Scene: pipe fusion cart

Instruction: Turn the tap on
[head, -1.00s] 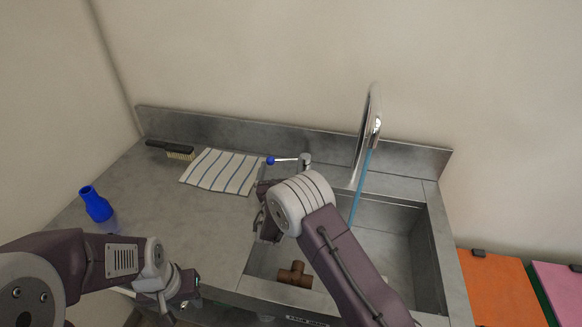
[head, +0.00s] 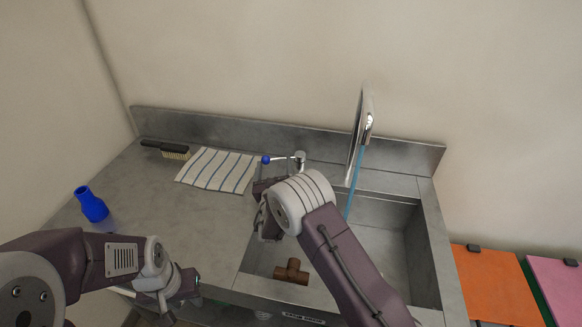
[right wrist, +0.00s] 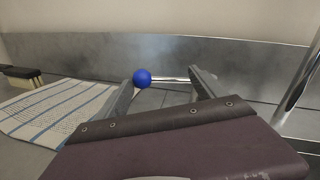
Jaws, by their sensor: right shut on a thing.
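The chrome tap spout (head: 364,120) stands behind the sink (head: 400,245), and a thin blue water stream (head: 354,180) runs from it. Its lever (head: 284,159), tipped with a blue ball knob (head: 266,160), points left. The knob (right wrist: 142,78) and lever (right wrist: 172,80) also show in the right wrist view. My right gripper (right wrist: 162,95) is at the lever, one finger by the knob and one near the lever's base. It is shut on the lever, though the contact is hard to see. My left gripper (head: 176,308) is low at the counter's front, its fingers unclear.
A brown pipe tee (head: 291,271) lies in the sink. A striped cloth (head: 217,170), a brush (head: 166,149) and a blue bottle-shaped piece (head: 92,204) are on the counter at left. Orange (head: 492,285) and pink (head: 556,285) panels are at right.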

